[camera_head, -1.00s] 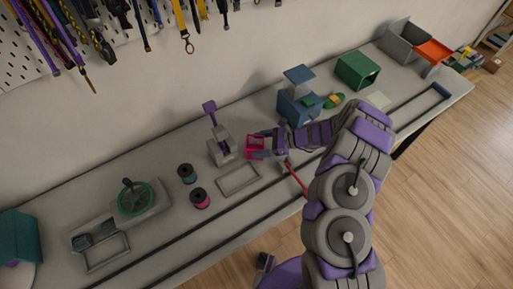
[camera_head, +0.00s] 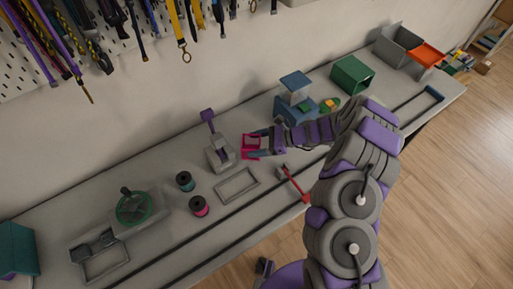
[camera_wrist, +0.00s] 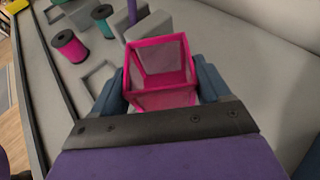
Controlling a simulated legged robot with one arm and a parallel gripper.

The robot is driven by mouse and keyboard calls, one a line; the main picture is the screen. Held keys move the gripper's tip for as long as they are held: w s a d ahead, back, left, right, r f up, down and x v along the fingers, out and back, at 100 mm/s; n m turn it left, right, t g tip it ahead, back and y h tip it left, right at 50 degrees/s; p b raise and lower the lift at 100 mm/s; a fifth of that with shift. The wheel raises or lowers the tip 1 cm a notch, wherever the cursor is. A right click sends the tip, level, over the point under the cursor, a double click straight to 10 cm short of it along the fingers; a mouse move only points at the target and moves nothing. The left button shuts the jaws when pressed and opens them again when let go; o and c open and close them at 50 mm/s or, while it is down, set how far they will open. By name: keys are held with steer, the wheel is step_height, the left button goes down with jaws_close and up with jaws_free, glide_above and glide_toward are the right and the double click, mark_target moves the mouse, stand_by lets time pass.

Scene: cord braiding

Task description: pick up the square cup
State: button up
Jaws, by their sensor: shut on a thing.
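The square cup (camera_head: 250,146) is pink with greyish see-through sides and an open square top. In the wrist view the cup (camera_wrist: 160,68) stands between the two blue fingers of my gripper (camera_wrist: 160,88), which press on its left and right sides. In the head view my gripper (camera_head: 262,143) reaches it from the right, over the bench. I cannot tell whether the cup's base touches the bench.
A grey stand with a purple lever (camera_head: 217,146) is close on the cup's left. A teal spool (camera_head: 185,181) and a pink spool (camera_head: 199,206) stand further left. A grey rectangular frame (camera_head: 237,186) lies in front. A blue device (camera_head: 294,101) stands behind my gripper.

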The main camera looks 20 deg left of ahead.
step_height(320, 180, up, 14)
steer(key=p, duration=0.2)
steer(key=w+d+r+m+t+h, duration=0.1)
steer(key=w+d+r+m+t, duration=0.45)
steer(key=d, duration=0.35)
steer(key=w+d+r+m+t, duration=0.4)
steer(key=w+d+t, duration=0.15)
steer(key=d, duration=0.35)
steer(key=d+r+m+t+h, duration=0.2)
steer(key=d+r+m+h, duration=0.2)
steer(key=d, duration=0.5)
steer(key=d+r+m+t+h, duration=0.3)
steer(key=d+r, duration=0.3)
steer(key=d, duration=0.4)
steer(key=shift+s+m+h, duration=0.2)
steer(key=shift+m+h, duration=0.15)
steer(key=shift+h, duration=0.15)
